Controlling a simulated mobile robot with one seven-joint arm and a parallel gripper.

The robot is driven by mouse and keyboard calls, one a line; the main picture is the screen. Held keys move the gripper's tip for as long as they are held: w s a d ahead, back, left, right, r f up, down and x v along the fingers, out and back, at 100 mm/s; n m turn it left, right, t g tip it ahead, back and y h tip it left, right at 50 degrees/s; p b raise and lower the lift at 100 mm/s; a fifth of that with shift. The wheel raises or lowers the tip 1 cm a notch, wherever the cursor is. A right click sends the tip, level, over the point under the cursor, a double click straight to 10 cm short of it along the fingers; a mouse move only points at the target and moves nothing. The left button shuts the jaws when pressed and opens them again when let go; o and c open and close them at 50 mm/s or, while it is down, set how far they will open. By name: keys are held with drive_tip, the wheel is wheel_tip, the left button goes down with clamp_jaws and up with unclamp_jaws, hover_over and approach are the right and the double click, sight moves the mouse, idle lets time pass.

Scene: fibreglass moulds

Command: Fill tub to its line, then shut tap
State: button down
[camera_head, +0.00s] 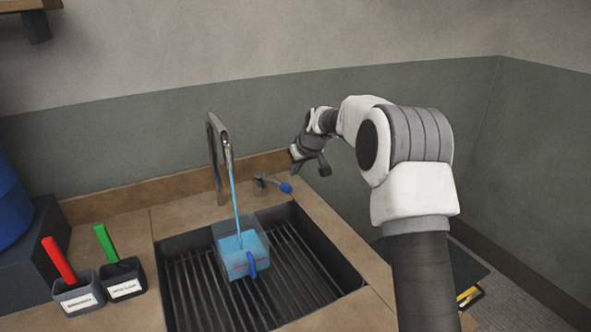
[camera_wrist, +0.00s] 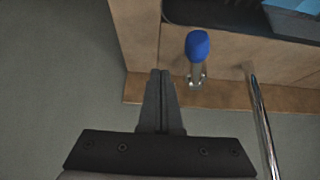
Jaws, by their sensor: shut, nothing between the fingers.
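The clear tub (camera_head: 228,262) stands on the sink's rack and holds blue water. A short red line shows on its front, beside a blue handle; how the water level sits against it is hard to tell. A blue stream runs from the chrome spout (camera_head: 216,150) into the tub. The tap lever (camera_head: 271,183) has a blue knob (camera_head: 286,188) and points right, toward the front; the knob also shows in the wrist view (camera_wrist: 197,45). My gripper (camera_head: 297,171) is shut and empty, behind and above the lever, apart from it. Its closed fingers (camera_wrist: 160,73) show beside the knob.
The dark sink (camera_head: 185,290) with its slatted rack is set in a brown counter (camera_head: 345,248). Two labelled holders with a red handle (camera_head: 59,260) and a green handle (camera_head: 106,243) stand at left. A blue drum (camera_head: 10,205) is farther left. The wall is close behind.

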drive_tip(key=shift+f+b, duration=1.45)
drive_tip(key=shift+f, duration=0.8)
idle(5.4)
